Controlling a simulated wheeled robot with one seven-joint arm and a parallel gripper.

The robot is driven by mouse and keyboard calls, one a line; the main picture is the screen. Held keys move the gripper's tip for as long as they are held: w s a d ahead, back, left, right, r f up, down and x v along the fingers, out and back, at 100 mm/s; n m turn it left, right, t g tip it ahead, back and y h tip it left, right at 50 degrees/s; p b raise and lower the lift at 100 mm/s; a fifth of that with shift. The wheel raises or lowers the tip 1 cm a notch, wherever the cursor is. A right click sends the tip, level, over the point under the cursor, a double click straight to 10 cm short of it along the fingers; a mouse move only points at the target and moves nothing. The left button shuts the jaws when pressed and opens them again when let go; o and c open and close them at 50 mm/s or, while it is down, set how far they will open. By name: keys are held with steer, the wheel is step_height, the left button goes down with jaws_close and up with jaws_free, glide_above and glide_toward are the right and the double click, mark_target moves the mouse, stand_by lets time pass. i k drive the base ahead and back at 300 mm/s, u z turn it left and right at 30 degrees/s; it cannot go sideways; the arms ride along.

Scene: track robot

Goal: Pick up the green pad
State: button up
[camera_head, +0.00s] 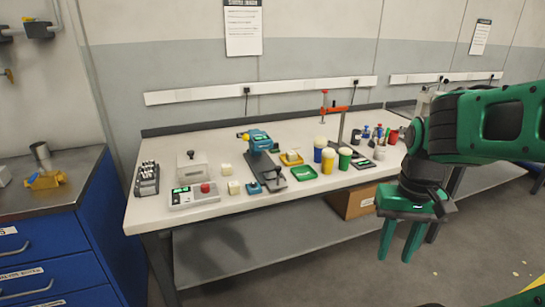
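A flat green piece that looks like the green pad (303,173) lies on the white workbench (225,207), near its front edge. It has a slightly raised-looking rim and nothing visible on it. My gripper (397,258) hangs in front of the bench on the right, fingers pointing down. Its two green fingers are apart and nothing is between them. It is well to the right of the green piece and not touching it.
Yellow, blue and green cups (328,165) stand just right of the green piece. A blue-topped device (262,148) on a dark base stands to its left. A yellow tray (285,161) lies behind it. A cardboard box (352,203) sits on the lower shelf. Blue drawers (45,258) stand left.

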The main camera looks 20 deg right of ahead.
mark_target(276, 149)
steer(key=k, duration=1.05)
steer(key=z, duration=0.3)
steer(key=i, duration=0.6)
steer(key=z, duration=0.5)
steer(key=i, duration=1.25)
steer(key=u, duration=0.65)
steer(key=i, duration=0.85)
steer(key=u, duration=0.5)
